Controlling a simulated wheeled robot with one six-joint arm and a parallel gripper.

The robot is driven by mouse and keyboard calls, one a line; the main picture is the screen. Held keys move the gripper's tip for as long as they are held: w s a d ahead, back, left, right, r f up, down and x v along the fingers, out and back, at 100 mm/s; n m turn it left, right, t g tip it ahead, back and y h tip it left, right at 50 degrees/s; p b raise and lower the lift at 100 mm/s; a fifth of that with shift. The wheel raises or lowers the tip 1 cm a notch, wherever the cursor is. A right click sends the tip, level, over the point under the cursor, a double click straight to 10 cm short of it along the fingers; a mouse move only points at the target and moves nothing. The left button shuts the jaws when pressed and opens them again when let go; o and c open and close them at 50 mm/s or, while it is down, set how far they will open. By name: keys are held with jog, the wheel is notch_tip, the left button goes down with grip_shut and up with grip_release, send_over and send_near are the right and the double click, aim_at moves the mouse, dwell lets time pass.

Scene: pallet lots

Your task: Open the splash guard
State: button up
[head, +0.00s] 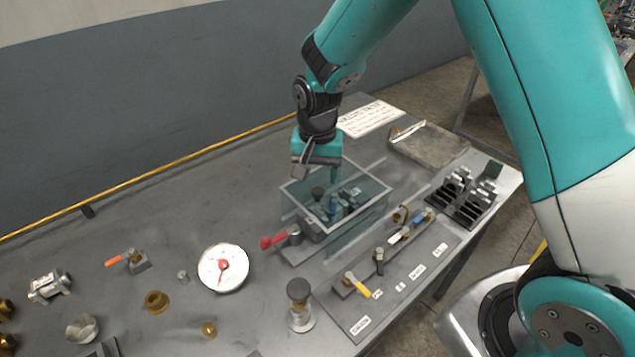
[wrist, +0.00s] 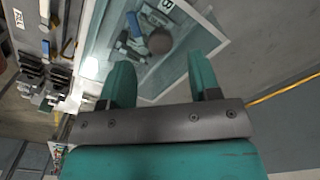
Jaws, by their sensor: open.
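The splash guard (head: 357,215) is a clear box with a pale rim around a valve assembly on the grey bench. Its transparent panels stand around the fittings, and its clear wall and rim also show in the wrist view (wrist: 205,32). My gripper (head: 318,172) is above the back part of the guard, pointing down. In the wrist view my gripper (wrist: 160,82) has its two teal fingers apart with nothing between them, over the guard's rim area. I cannot tell whether the fingers touch the guard.
A red-handled valve (head: 280,239) sticks out at the guard's front left. A pressure gauge (head: 223,267) lies to the left. A panel with small levers (head: 385,270) is at the front right, with a black rack (head: 465,195) behind it.

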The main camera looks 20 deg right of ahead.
aim_at(318, 190)
jog(key=shift+f+p, duration=0.3)
jog(key=shift+f, duration=1.9)
jog(key=shift+c, duration=0.5)
grip_shut()
